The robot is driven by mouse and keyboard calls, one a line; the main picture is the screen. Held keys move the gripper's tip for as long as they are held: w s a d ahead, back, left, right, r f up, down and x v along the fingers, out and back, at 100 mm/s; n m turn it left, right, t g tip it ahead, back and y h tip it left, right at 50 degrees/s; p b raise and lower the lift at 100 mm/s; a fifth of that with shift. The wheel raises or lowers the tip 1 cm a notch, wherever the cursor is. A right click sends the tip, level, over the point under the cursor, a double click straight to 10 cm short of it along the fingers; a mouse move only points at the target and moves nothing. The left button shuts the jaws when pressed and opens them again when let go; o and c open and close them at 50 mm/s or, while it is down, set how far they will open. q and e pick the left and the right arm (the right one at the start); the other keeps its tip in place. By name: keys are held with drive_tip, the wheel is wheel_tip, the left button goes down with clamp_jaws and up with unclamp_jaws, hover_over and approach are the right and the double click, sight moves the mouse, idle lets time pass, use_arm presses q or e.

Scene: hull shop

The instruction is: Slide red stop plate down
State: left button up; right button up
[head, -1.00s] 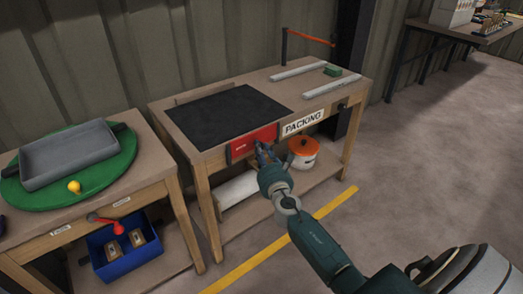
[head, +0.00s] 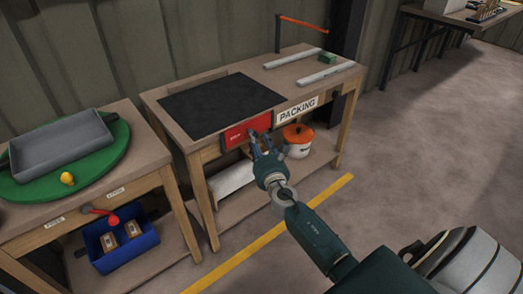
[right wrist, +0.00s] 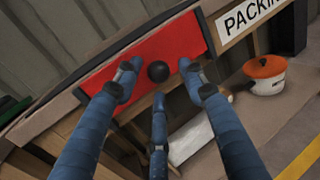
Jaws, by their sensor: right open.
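The red stop plate (head: 236,135) is mounted on the front edge of the packing table, left of the PACKING sign. In the right wrist view the red plate (right wrist: 130,62) fills the upper middle and has a round black knob (right wrist: 158,72). My right gripper (head: 262,146) is in front of the plate's right part. Its three fingers are spread open, two either side of the knob and one below it, as the right wrist view shows (right wrist: 157,88). The knob is not gripped; I cannot tell whether any finger touches the plate. My left gripper is out of view.
The packing table (head: 290,88) carries a black mat (head: 220,104), metal rails (head: 325,74) and a green block (head: 327,57). A white pot with an orange lid (head: 298,140) stands on its lower shelf. A second table (head: 60,205) with a grey tray (head: 60,146) is at left.

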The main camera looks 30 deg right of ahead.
drive_tip(key=v, duration=1.1)
drive_tip(key=shift+s, duration=0.1)
